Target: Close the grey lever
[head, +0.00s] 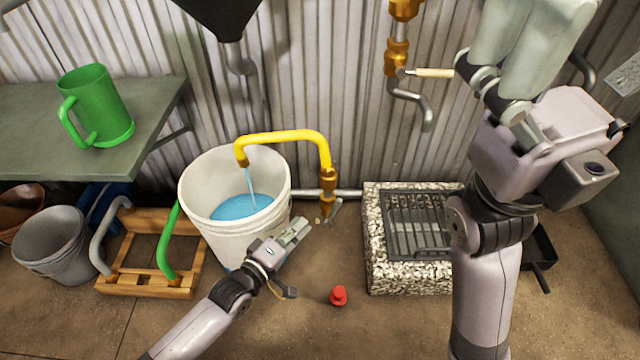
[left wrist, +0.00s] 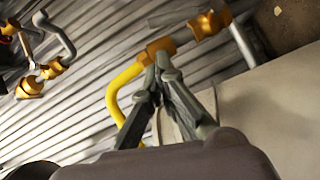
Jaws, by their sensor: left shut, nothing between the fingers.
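The grey lever (head: 336,211) hangs slanted at the brass valve (head: 328,181) below the yellow spout (head: 290,136). Water runs from the spout into the white bucket (head: 235,235). My left gripper (head: 301,227) is shut and empty in front of the bucket's right side, a little left of the lever. In the left wrist view its fingertips (left wrist: 158,60) overlap the yellow spout (left wrist: 120,90) and a brass fitting; I cannot tell whether they touch. My right gripper (head: 535,60) is raised at the upper right, its fingertips cut off or unclear.
A stone basin with a grate (head: 410,285) stands right of the valve. A second brass tap (head: 397,50) with a pale handle is above it. A red object (head: 338,296) lies on the floor. A wooden crate (head: 150,285) stands left. A green jug (head: 97,105) sits on a shelf.

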